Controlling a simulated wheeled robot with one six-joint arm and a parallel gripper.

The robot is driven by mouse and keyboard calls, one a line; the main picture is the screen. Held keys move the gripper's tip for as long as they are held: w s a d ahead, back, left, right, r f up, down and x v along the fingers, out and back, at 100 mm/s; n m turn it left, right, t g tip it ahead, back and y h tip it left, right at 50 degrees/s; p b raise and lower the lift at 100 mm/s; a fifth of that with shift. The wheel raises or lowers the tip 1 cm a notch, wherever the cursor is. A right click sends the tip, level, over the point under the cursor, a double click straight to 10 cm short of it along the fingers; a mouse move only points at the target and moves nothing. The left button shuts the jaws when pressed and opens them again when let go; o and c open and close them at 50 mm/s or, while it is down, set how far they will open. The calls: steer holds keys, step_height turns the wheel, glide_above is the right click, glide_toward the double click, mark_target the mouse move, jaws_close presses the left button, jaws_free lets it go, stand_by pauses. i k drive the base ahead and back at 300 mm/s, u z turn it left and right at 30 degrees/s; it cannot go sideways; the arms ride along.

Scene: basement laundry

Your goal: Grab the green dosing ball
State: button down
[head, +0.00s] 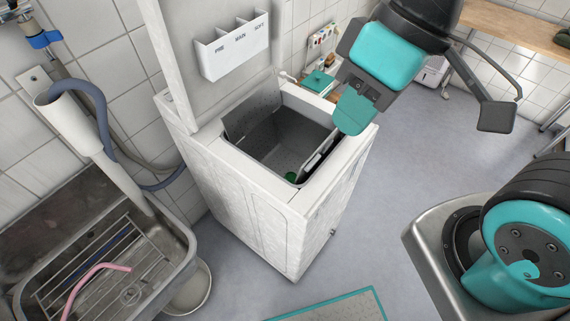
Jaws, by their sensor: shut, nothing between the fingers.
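The green dosing ball (291,176) shows as a small green patch low inside the open drum of the white top-loading washer (250,180). Most of it is hidden behind the drum's front edge and shade. My gripper (350,122), with teal parts, is over the washer's right rim, up and to the right of the ball and apart from it. It is shut and empty. Its fingertips are hard to make out.
The washer's lid stands open at the back, with a white labelled dispenser (232,48) on it. Dark drum flaps (252,114) flank the opening. A metal sink (120,265) with a pink strip is at left. A teal-edged mat (335,308) lies in front.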

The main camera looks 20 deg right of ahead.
mark_target(291, 176)
steer(key=u, duration=0.8)
steer(key=k, duration=0.7)
steer(key=z, duration=0.6)
steer(key=i, duration=1)
steer(key=k, duration=0.5)
steer(key=u, duration=0.5)
steer(key=i, duration=0.5)
steer(key=z, duration=0.65)
